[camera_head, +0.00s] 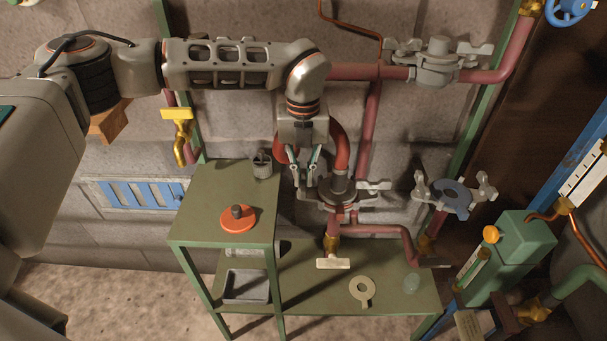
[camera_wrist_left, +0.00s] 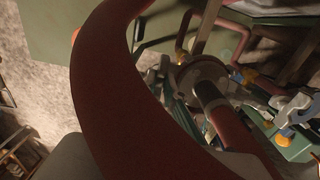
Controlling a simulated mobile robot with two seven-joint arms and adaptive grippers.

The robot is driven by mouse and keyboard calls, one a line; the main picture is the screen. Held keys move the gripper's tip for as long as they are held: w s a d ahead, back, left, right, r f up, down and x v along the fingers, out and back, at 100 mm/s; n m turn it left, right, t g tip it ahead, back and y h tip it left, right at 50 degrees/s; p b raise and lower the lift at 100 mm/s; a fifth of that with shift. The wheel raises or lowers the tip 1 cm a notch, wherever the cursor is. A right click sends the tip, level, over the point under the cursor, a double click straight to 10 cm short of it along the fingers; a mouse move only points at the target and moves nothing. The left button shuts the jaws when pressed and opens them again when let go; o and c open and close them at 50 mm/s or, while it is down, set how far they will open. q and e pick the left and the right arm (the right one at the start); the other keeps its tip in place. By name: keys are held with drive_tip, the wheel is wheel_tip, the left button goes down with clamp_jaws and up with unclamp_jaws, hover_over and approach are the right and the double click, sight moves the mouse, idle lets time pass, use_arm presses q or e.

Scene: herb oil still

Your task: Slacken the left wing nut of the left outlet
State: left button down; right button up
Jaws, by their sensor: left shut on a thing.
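The left outlet is a grey round flange clamp (camera_head: 341,190) under a bent red pipe. Its right wing nut (camera_head: 375,186) shows clear. My left gripper (camera_head: 307,187) reaches down at the left side of this flange and is shut on the left wing nut, which its fingers mostly hide. In the left wrist view a curved red pipe fills the foreground, with the flange (camera_wrist_left: 203,76) beyond it. That pipe hides much of the fingers there. My right gripper is not in view.
A second flange (camera_head: 452,196) with a blue-grey cap and wing nuts stands to the right. A green table (camera_head: 205,200) holds an orange-red disc (camera_head: 238,217) and a metal cup (camera_head: 262,164). A lower shelf (camera_head: 310,285) carries a grey tray (camera_head: 246,300) and a flat ring (camera_head: 361,289).

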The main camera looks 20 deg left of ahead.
sight(303, 178)
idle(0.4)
use_arm(q)
drive_tip(key=c, duration=2.1)
unclamp_jaws()
drive_tip(key=shift+c, duration=0.2)
drive_tip(key=shift+r, duration=0.1)
wheel_tip(303, 178, up, 12)
